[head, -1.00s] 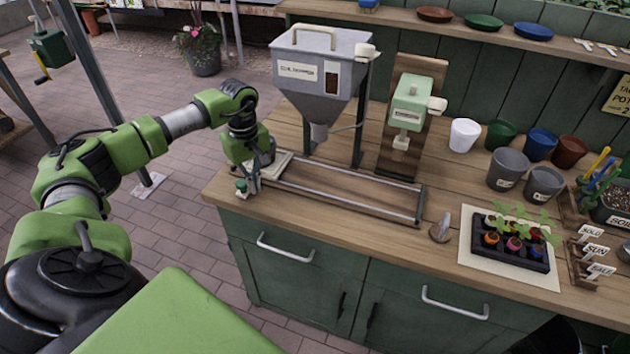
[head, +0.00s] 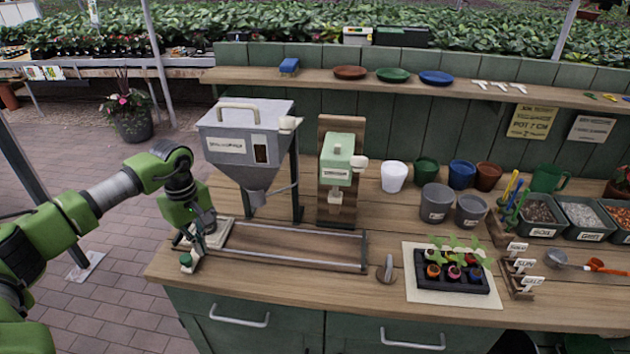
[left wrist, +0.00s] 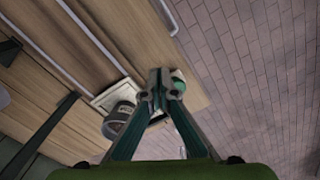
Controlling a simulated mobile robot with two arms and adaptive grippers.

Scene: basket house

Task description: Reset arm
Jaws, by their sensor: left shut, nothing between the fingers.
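A pale square plate (head: 217,233) with a grey round part lies at the rail's left end, beside and partly behind the fingers. A small green knob (head: 186,260) is close to the fingertips; I cannot tell whether they touch it. My right gripper is not in view.
A grey hopper (head: 247,152) and a green dispenser (head: 337,165) stand behind the rails (head: 295,262). Pots, a black seedling tray (head: 456,284) on a pale mat (head: 424,292), and soil bins (head: 536,232) fill the right. Open brick floor (head: 110,300) lies left of the bench.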

